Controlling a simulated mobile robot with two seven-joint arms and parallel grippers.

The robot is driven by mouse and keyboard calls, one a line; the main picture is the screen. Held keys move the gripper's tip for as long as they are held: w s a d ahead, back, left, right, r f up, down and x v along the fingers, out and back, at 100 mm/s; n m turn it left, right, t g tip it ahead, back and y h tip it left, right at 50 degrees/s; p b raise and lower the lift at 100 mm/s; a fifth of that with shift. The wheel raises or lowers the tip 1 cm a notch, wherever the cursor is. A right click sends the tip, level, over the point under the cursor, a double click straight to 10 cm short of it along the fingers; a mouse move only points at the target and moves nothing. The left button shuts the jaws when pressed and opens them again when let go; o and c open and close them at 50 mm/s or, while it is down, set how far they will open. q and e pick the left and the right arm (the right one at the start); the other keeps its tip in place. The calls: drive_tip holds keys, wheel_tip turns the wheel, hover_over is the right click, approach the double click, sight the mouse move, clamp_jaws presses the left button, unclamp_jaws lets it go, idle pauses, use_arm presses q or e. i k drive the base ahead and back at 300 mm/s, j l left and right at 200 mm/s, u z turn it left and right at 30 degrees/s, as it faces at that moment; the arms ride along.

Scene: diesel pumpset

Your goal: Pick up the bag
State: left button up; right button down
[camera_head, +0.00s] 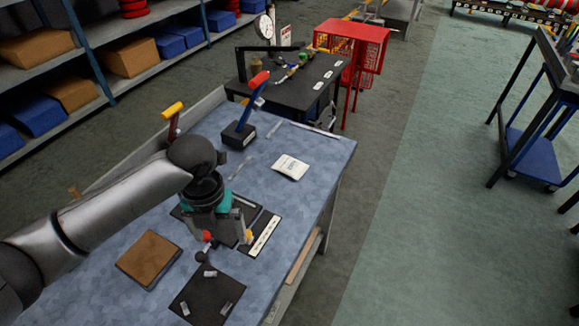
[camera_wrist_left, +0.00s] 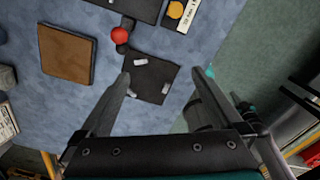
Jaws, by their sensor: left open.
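A small white bag (camera_head: 290,167) with dark print lies flat on the blue bench top (camera_head: 315,150) in the head view, toward the bench's far right edge. My left gripper (camera_head: 228,240) points down over the nearer part of the bench, apart from the bag and nearer the camera. In the left wrist view the left gripper (camera_wrist_left: 160,78) has its fingers wide apart with nothing between them. Below them lies a black mat (camera_wrist_left: 155,90). I do not make out the bag in the wrist view. My right gripper is not in view.
A brown board (camera_head: 148,259) and a black mat (camera_head: 207,297) lie near the gripper. A red-handled lever on a black base (camera_head: 239,135) stands left of the bag. A red-knobbed piece (camera_wrist_left: 120,35) is close by. Bench surface around the bag is mostly clear.

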sight(293, 168)
drive_tip(key=i+l+u, duration=0.4)
drive_tip(key=i+l, duration=0.15)
drive_tip(key=i+l+u, duration=0.15)
drive_tip(key=l, duration=0.25)
drive_tip(key=i+l+u, duration=0.4)
drive_tip(key=l, duration=0.45)
drive_tip(key=i, duration=0.1)
